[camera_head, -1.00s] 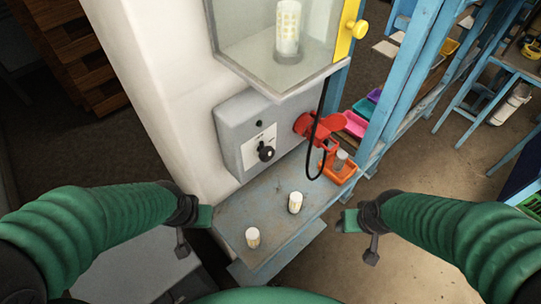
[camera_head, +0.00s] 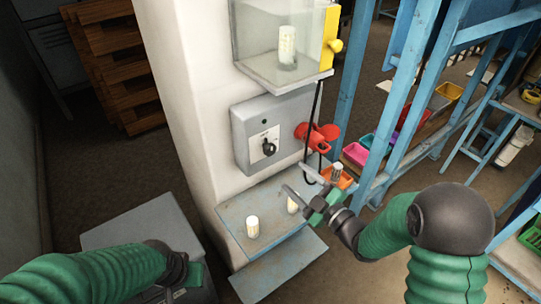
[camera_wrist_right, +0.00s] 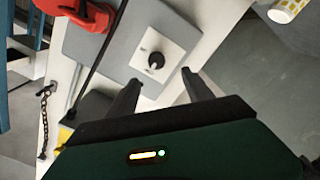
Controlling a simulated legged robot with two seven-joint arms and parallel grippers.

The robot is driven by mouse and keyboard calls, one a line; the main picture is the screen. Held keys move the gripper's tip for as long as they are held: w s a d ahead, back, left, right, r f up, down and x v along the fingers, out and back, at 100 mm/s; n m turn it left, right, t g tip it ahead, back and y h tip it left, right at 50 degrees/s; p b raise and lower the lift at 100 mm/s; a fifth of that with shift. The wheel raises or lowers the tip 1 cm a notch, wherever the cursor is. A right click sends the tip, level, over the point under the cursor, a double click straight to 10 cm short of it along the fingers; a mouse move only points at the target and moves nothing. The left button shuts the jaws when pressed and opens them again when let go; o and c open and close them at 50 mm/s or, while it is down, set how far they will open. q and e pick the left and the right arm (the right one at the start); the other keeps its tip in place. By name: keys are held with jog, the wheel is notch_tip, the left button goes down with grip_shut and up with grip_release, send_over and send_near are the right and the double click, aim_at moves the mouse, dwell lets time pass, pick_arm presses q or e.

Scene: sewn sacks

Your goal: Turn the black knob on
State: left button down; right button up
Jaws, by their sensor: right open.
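The black knob (camera_head: 268,148) sits on a white plate on the grey switch box (camera_head: 242,137), fixed to the white pillar. In the right wrist view the black knob (camera_wrist_right: 156,61) lies just beyond and between the fingertips, with a gap to it. My right gripper (camera_head: 296,179) is open and empty, below and to the right of the knob in the head view. It also shows in the right wrist view (camera_wrist_right: 162,80). My left gripper (camera_head: 192,272) is low at the left, away from the box; its fingers cannot be made out.
A red clamp-like part (camera_head: 316,134) is right of the box, with a black cable hanging beside it. A glass case (camera_head: 262,60) is above. White cylinders (camera_head: 252,227) stand on the blue-grey shelf (camera_head: 235,210) below.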

aim_at(272, 152)
jog(key=p+x, duration=0.1)
jog(key=x, duration=0.6)
jog(key=d+p+x, duration=0.1)
jog(key=x, duration=0.3)
jog(key=shift+w+a+r+p, duration=0.15)
jog(key=shift+w+p, duration=0.15)
jog(key=shift+w, duration=0.35)
jog(key=shift+w+a, duration=0.2)
jog(key=shift+a, duration=0.35)
jog(key=shift+s+a, duration=0.2)
jog(key=shift+a, duration=0.1)
jog(key=shift+c, duration=1.7)
jog(key=shift+w+d, duration=0.1)
jog(key=shift+d, duration=0.3)
jog(key=c, duration=0.7)
jog(key=shift+c, duration=1.2)
pick_arm(q)
jog(key=v, duration=0.3)
jog(key=shift+w+d+r, duration=0.15)
pick_arm(e)
grip_shut()
